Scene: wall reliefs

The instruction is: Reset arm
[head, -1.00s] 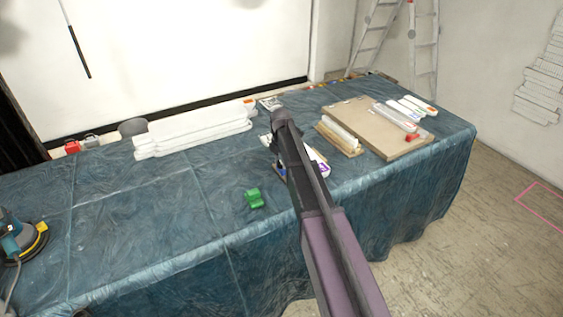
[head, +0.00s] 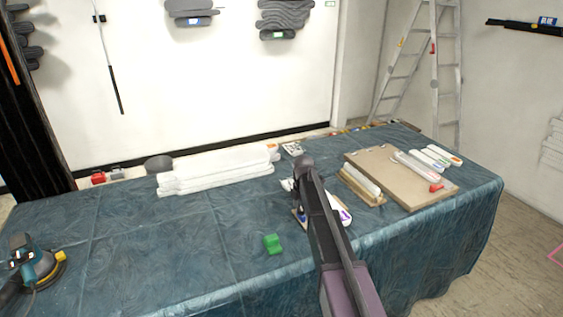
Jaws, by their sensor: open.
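My arm reaches up from the bottom edge over the right half of the table, its dark far end above the tabletop. I cannot make out my gripper's fingers; they are out of sight or hidden by the arm. A small green object (head: 272,244) sits on the blue cloth-covered table (head: 120,235), left of my arm. White and purple items (head: 344,216) lie partly hidden behind the arm.
Stacked white rolls (head: 215,176) lie at the back. A brown board (head: 387,182) with tubes and a wood-backed brush (head: 360,186) lie right of my arm. A sander (head: 35,264) stands at left. A ladder (head: 422,70) leans behind. The table's centre-left is clear.

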